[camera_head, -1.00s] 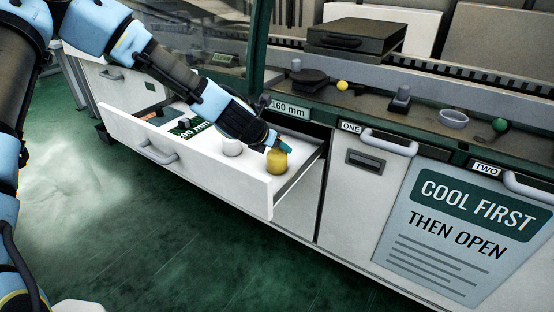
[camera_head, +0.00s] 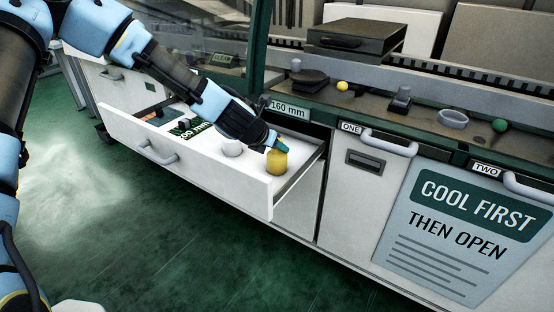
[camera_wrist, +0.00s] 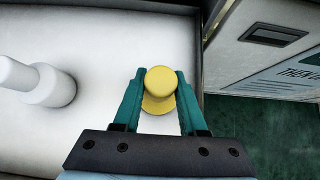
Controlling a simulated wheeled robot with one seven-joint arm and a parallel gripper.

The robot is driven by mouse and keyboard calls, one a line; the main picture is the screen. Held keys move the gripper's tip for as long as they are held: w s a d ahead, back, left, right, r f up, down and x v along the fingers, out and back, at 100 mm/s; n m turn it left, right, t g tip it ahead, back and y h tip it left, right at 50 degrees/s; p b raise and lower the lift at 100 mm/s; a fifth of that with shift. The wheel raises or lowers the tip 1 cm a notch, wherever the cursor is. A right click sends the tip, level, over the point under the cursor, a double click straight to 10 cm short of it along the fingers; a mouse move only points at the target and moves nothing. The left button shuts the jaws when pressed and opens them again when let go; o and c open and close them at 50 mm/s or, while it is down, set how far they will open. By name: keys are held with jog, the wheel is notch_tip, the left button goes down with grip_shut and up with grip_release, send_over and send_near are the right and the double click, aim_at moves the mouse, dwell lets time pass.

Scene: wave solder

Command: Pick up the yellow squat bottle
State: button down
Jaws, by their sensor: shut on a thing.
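The yellow squat bottle (camera_head: 277,162) stands upright in the front right part of the open white drawer (camera_head: 215,182). My gripper (camera_head: 270,142) reaches down over it from the upper left. In the wrist view, the yellow bottle (camera_wrist: 160,88) sits between the two green fingers of my gripper (camera_wrist: 160,95), which are shut on its upper part. The fingers hide some of its sides. I cannot tell whether its base touches the drawer floor.
A white bottle (camera_head: 231,147) stands in the drawer left of the yellow one; it also shows in the wrist view (camera_wrist: 45,84). The drawer's right wall is close to my gripper. The counter above holds a yellow ball (camera_head: 342,86), a grey ring (camera_head: 453,119) and a green ball (camera_head: 499,125).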

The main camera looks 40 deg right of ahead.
jog(key=shift+r+p, duration=1.85)
jog(key=shift+r, duration=0.7)
